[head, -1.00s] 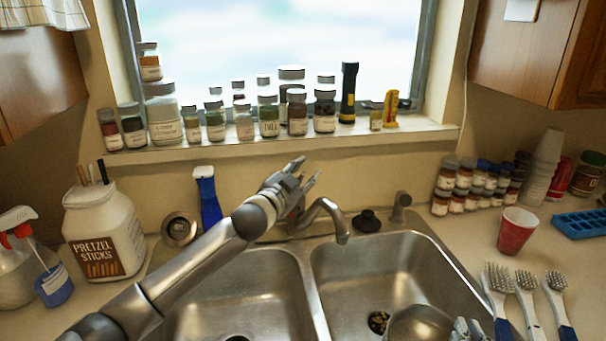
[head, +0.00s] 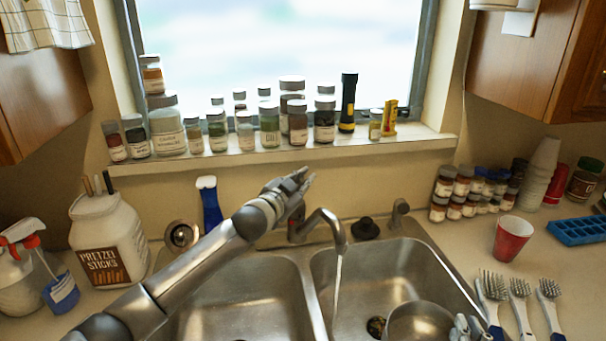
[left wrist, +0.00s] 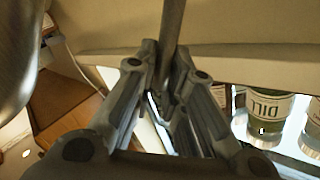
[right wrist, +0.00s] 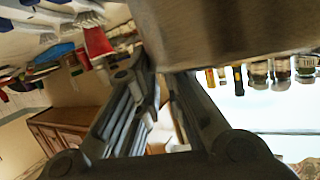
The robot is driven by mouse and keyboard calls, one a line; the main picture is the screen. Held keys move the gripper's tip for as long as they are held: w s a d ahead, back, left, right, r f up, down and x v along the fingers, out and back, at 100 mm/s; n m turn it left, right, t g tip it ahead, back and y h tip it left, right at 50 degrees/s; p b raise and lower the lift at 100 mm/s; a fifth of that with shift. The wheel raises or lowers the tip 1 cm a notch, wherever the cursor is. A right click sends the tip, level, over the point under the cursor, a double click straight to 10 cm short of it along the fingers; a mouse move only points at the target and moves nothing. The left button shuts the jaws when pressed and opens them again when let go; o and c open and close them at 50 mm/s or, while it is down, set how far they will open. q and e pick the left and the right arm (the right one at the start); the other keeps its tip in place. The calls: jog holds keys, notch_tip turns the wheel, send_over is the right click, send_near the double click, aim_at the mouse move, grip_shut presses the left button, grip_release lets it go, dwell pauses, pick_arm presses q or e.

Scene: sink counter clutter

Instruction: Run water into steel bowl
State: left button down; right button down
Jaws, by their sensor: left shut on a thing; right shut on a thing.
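The faucet (head: 335,228) has a thin stream of water (head: 337,285) falling from its spout into the right basin, left of the bowl. The steel bowl (head: 418,322) is low in the right basin, partly cut off by the lower picture edge. My left gripper (head: 303,177) is shut at the faucet's lever, behind the spout; the left wrist view shows the grey lever (left wrist: 172,40) between its fingers. My right gripper (head: 468,328) is shut on the bowl's right rim. The bowl's wall (right wrist: 225,30) fills the top of the right wrist view.
The left basin (head: 240,305) is empty where visible. A pretzel jar (head: 105,240) and spray bottle (head: 20,270) are at left. Spice jars (head: 240,130) line the sill.

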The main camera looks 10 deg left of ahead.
pick_arm(q)
jog(key=shift+w+a+r+g+p, duration=0.1)
jog(key=shift+w+g+p, duration=0.15)
jog(key=shift+p, duration=0.25)
jog(key=c, duration=1.5)
grip_release()
jog(key=shift+o, duration=0.2)
jog(key=shift+s, duration=0.1)
jog(key=v, duration=1.2)
